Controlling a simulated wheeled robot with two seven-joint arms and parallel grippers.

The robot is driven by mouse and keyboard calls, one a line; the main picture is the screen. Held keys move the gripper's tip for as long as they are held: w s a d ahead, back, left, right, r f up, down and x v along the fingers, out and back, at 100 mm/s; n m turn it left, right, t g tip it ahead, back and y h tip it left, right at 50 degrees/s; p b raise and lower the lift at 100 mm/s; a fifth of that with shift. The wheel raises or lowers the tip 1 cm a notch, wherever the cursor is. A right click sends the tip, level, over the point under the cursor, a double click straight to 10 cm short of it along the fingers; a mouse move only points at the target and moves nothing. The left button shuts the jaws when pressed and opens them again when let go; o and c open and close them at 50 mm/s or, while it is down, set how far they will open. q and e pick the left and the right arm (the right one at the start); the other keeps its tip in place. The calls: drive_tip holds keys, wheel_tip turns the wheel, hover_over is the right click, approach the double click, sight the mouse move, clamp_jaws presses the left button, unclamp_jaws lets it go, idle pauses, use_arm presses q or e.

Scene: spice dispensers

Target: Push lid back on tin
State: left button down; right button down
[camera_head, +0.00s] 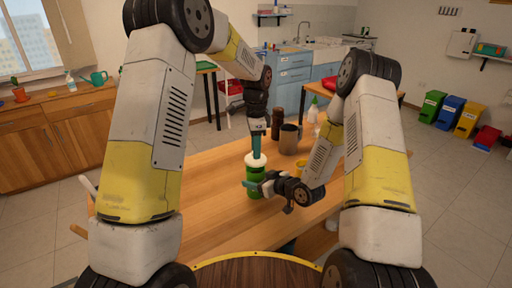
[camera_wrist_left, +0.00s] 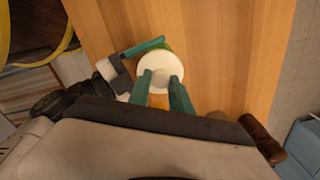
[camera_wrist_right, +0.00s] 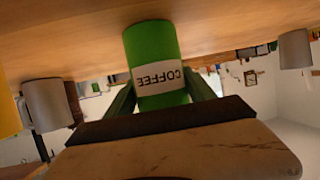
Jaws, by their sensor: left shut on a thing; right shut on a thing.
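A green tin (camera_head: 255,184) stands on the wooden table, and its COFFEE label shows upside down in the right wrist view (camera_wrist_right: 152,50). A cream round lid (camera_head: 256,160) is at the tin's top; whether it is fully seated I cannot tell. My left gripper (camera_head: 257,153) points down from above, shut on the lid's knob, as the left wrist view shows with the lid (camera_wrist_left: 163,64) between its teal fingers. My right gripper (camera_head: 254,183) reaches in from the right, shut around the tin's side.
A grey-brown mug (camera_head: 290,139) and a dark brown bottle or mill (camera_head: 277,123) stand behind the tin. A yellow cup (camera_head: 299,168) and a white bottle (camera_head: 313,109) are to the right. The table (camera_head: 205,185) is clear left of the tin.

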idle(0.4)
use_arm(q)
drive_tip(key=shift+f, duration=0.9)
drive_tip(key=shift+f, duration=0.6)
drive_tip(key=c, duration=1.1)
unclamp_jaws()
use_arm(e)
drive_tip(key=shift+c, duration=1.3)
unclamp_jaws()
use_arm(q)
wheel_tip(320, 180, up, 12)
